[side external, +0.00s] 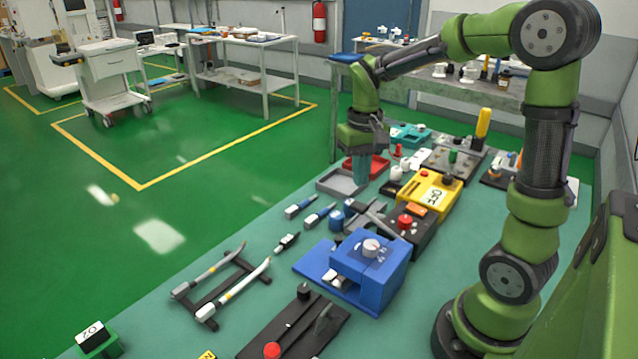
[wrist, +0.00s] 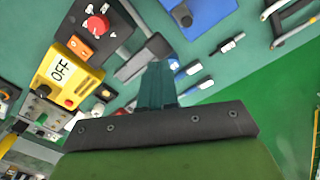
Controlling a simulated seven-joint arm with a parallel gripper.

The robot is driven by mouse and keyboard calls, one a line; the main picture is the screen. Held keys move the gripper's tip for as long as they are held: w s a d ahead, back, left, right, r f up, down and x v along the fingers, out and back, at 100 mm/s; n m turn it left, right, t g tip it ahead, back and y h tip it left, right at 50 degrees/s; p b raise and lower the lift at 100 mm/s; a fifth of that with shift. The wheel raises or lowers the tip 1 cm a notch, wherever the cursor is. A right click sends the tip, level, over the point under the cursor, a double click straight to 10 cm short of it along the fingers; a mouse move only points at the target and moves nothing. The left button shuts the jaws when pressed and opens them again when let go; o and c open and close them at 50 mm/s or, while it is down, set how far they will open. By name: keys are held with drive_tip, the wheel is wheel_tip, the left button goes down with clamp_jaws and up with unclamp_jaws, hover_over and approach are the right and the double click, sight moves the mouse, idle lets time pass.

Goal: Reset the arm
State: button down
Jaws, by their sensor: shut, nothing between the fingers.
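My gripper (side external: 361,166) points down over the far part of the green table (side external: 235,245) in the side view, above the grey tray. Its teal fingers are together with nothing between them. The closed fingers also show in the wrist view (wrist: 157,85), in front of the table with its devices. I cannot tell the exact height of the fingertips above the tray.
A grey tray (side external: 341,183) and a red tray (side external: 378,166) lie near the gripper. A yellow box marked OFF (side external: 425,190), a black box with a red knob (side external: 408,232) and a blue device (side external: 365,270) stand nearer.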

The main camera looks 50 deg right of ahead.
drive_tip(key=shift+w+f, duration=0.1)
drive_tip(key=s+a+r+n+t+y, duration=0.1)
drive_tip(key=s+a+r+t, duration=0.2)
drive_tip(key=a, duration=0.3)
drive_tip(key=s+a+r+n+t+y, duration=0.1)
drive_tip(key=s+a+r+t, duration=0.3)
drive_tip(key=s+a, duration=0.2)
drive_tip(key=shift+s+a+r, duration=0.15)
drive_tip(key=shift+a, duration=0.45)
